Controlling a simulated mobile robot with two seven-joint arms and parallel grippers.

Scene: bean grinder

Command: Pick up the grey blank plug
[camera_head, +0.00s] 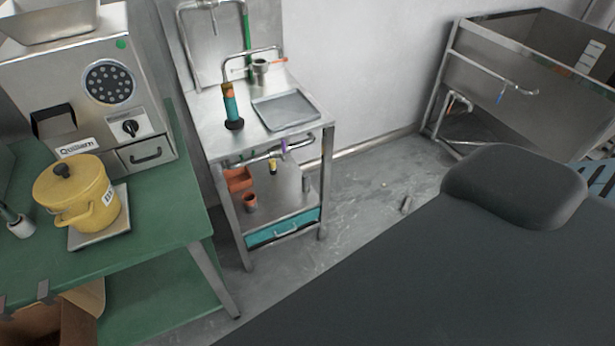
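A small grey cylinder (406,204) lies on the concrete floor, right of the steel stand and apart from it. It looks like the grey blank plug, but it is too small to be sure. Another small grey piece (306,183) shows at the right end of the stand's lower shelf; I cannot tell what it is. Neither of my grippers is in view.
The steel stand (290,215) holds a tray (286,110) and a teal-and-orange tool (231,108). A green table (165,225) at left carries a grinder (88,95) and yellow pot (78,193). A steel sink (530,85) stands back right. Floor between is mostly clear.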

